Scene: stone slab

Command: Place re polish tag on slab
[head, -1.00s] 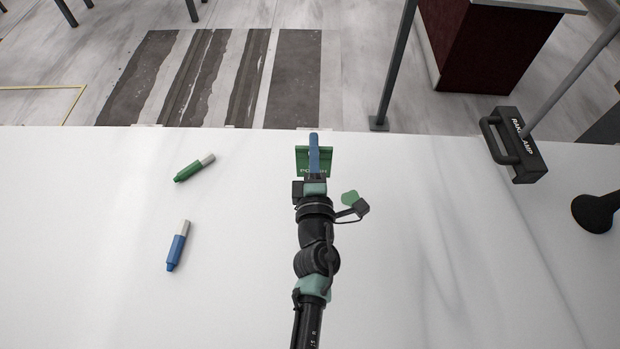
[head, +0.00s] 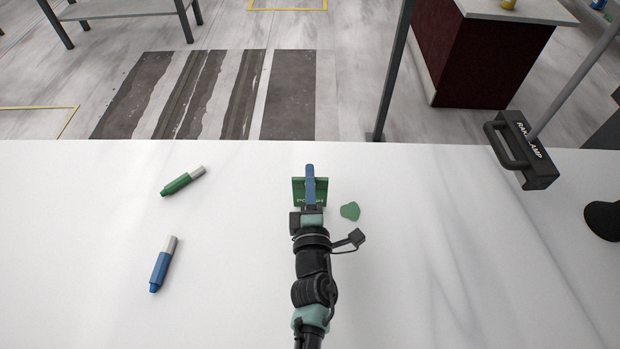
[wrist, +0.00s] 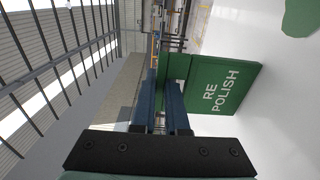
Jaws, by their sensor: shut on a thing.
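The green tag (head: 297,190) with white lettering is at the tips of my gripper (head: 310,183), over the far middle part of the white slab (head: 450,250). In the wrist view the tag (wrist: 225,90) reads "RE POLISH". The blue fingers of my gripper (wrist: 168,100) are shut on the tag's narrower edge there. In the head view a finger covers the tag's middle. I cannot tell whether the tag touches the slab. A flat green patch (head: 350,211) lies on the slab just right of the tag; it also shows in the wrist view (wrist: 301,17).
A green marker (head: 181,182) and a blue marker (head: 161,268) lie on the slab at left. A black rake clamp (head: 526,150) sits at the far right edge, with a dark round object (head: 603,220) nearer. The slab between patch and clamp is clear.

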